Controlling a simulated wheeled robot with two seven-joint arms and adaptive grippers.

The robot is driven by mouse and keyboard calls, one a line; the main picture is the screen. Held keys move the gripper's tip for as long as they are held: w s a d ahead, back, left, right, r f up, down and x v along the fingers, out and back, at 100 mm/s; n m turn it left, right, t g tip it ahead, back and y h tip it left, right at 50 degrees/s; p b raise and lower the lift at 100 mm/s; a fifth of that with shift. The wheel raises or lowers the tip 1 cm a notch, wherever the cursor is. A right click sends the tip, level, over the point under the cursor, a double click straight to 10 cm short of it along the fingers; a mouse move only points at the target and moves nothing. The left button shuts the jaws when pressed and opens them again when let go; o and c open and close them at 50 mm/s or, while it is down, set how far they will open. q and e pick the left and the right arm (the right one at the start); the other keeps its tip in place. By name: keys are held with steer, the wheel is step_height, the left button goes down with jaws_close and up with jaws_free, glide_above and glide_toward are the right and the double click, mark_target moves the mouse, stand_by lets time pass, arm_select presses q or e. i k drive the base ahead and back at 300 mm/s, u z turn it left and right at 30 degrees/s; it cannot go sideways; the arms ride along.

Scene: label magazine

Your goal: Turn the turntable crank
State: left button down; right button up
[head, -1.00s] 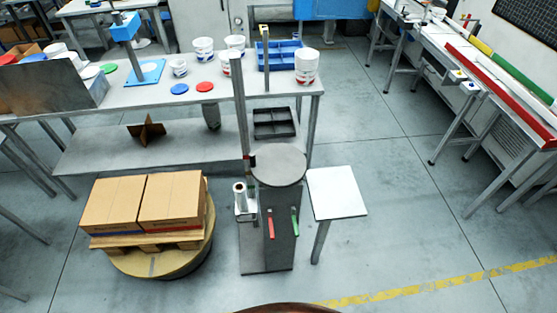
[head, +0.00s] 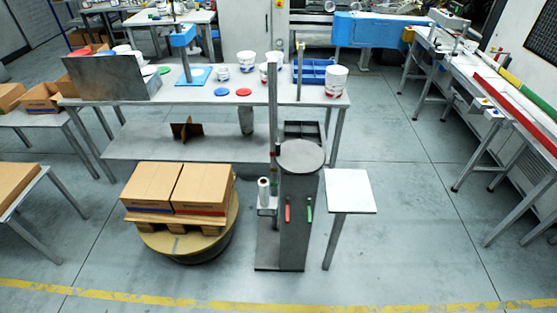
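A low round platform (head: 148,242) with a tan top and dark sides stands on the floor left of centre. A wooden pallet (head: 155,222) lies on it with two cardboard boxes (head: 152,186) side by side. To its right is a grey stand (head: 301,220) with a round grey disc (head: 302,153) on top. A red handle (head: 288,210) and a green handle (head: 309,209) are on its front. I cannot tell which part is the turntable crank. Neither of my grippers is in view.
A small white-topped table (head: 350,192) stands right of the stand. Behind is a long workbench (head: 130,88) with buckets and lids. A table (head: 32,215) is at the left edge. Open floor lies in front, crossed by a yellow line (head: 400,308).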

mark_target(299, 158)
steer(key=u, duration=0.45)
steer(key=i, duration=0.45)
steer(key=u, duration=0.35)
